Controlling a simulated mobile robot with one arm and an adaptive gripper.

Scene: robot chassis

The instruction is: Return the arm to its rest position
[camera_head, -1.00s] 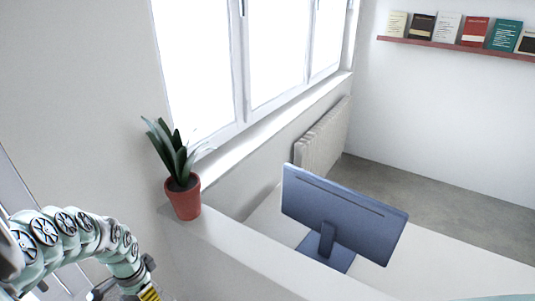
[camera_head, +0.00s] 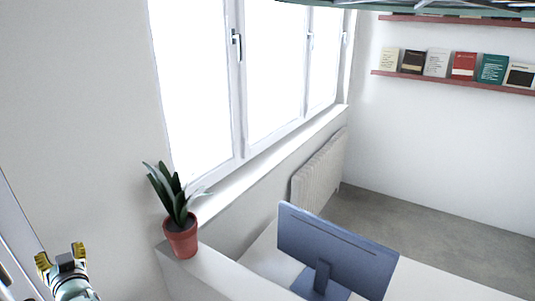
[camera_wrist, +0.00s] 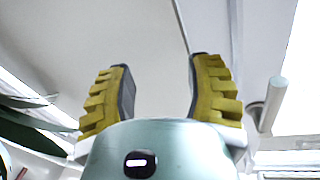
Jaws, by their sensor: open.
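My gripper (camera_head: 62,262) is at the lower left of the head view, pointing up, with yellow-and-black fingers spread apart. In the wrist view the two ridged yellow fingers (camera_wrist: 155,92) stand apart with nothing between them, against a pale surface. The gripper is left of the potted plant and apart from it in the head view. Only the end of my arm shows there, at the bottom edge.
A plant in a red pot (camera_head: 180,236) stands on the end of a white ledge (camera_head: 215,276). A blue-grey monitor (camera_head: 335,250) is beyond it. Windows (camera_head: 275,70) and a radiator (camera_head: 318,172) line the wall. Red shelves (camera_head: 455,82) hold books at right.

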